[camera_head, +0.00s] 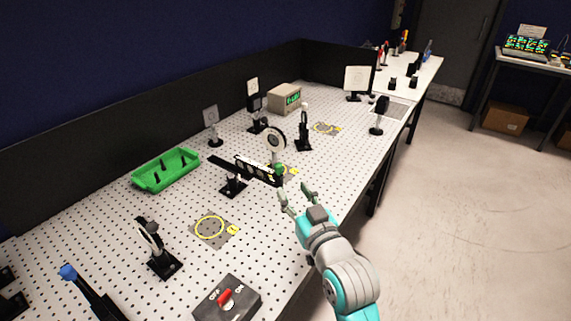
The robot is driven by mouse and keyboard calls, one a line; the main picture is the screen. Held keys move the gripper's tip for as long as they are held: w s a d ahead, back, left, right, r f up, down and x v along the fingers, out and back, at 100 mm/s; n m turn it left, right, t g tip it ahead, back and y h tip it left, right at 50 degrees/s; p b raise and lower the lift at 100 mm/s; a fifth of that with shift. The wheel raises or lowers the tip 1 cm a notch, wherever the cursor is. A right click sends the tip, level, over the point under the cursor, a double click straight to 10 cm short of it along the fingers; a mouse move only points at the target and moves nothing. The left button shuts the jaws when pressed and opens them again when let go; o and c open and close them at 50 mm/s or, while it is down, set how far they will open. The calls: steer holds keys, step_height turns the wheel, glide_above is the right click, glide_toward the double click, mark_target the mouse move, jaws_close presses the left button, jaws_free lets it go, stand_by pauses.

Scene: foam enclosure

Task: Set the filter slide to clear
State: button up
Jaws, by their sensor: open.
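The filter slide (260,171) is a black bar with several round windows and white labels. It is mounted on a black post and base (233,187) in the middle of the perforated table. A green knob (279,169) sits at its right end. The label text is too small to read, so I cannot tell which position it is set to. My gripper (296,195) is open and empty, just in front of and to the right of the green knob. Its fingers look apart from the knob.
A green tray (167,169) lies to the left. A yellow-ringed plate (211,228) and a box with a red switch (226,298) are nearer. The table's front edge runs beneath my arm.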

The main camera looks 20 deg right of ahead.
mark_target(280, 170)
steer(key=w, duration=1)
steer(key=shift+w+a, duration=0.2)
steer(key=shift+w, duration=0.2)
steer(key=shift+c, duration=0.2)
jaws_close()
